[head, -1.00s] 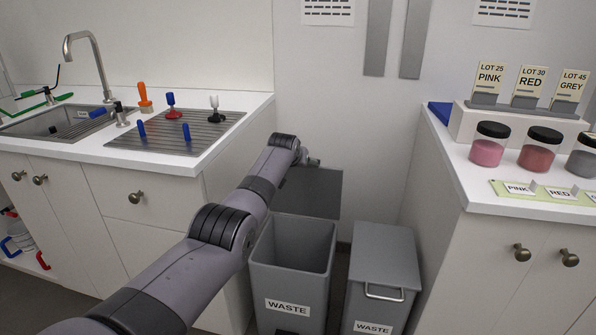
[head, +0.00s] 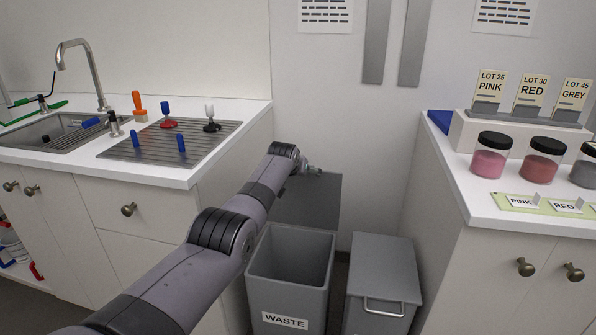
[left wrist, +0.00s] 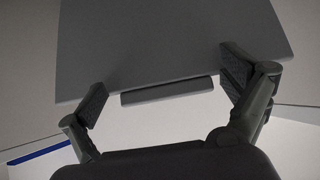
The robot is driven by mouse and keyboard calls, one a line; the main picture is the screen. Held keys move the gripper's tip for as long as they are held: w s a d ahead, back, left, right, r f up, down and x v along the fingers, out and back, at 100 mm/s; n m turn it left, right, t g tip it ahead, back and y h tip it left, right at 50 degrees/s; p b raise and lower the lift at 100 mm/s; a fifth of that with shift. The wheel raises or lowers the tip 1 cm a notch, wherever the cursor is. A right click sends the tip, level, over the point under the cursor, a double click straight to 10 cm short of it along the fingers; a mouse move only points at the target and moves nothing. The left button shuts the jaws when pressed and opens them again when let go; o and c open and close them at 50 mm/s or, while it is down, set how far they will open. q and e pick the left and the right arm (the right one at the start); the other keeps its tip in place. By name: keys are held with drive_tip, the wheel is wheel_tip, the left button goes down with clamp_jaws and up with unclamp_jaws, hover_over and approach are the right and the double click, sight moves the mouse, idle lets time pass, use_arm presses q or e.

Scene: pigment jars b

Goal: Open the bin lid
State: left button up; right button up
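The left waste bin (head: 288,284) is a grey open-topped bin with a WASTE label on its front. Its grey lid (head: 310,203) stands raised behind the opening, and the inside of the bin shows. In the left wrist view the lid (left wrist: 170,35) fills the upper middle, with a dark handle bar (left wrist: 167,90) along its edge. My left gripper (head: 316,171) is at the top of the raised lid, partly hidden by my arm. In the wrist view the left gripper (left wrist: 165,92) has its fingers wide apart, one on either side of the bar. My right gripper is out of view.
A second grey bin (head: 382,277) with its lid shut and a metal handle stands to the right. Counters flank the bins: the left one has a sink (head: 55,128), the right one holds pigment jars (head: 541,160) and lot signs.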

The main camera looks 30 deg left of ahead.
use_arm(q)
drive_tip(key=shift+r, duration=0.35)
drive_tip(key=shift+s+r, duration=0.1)
drive_tip(key=shift+r, duration=0.05)
drive_tip(key=v, duration=1.1)
drive_tip(key=shift+s, duration=0.35)
drive_tip(key=shift+r, duration=0.1)
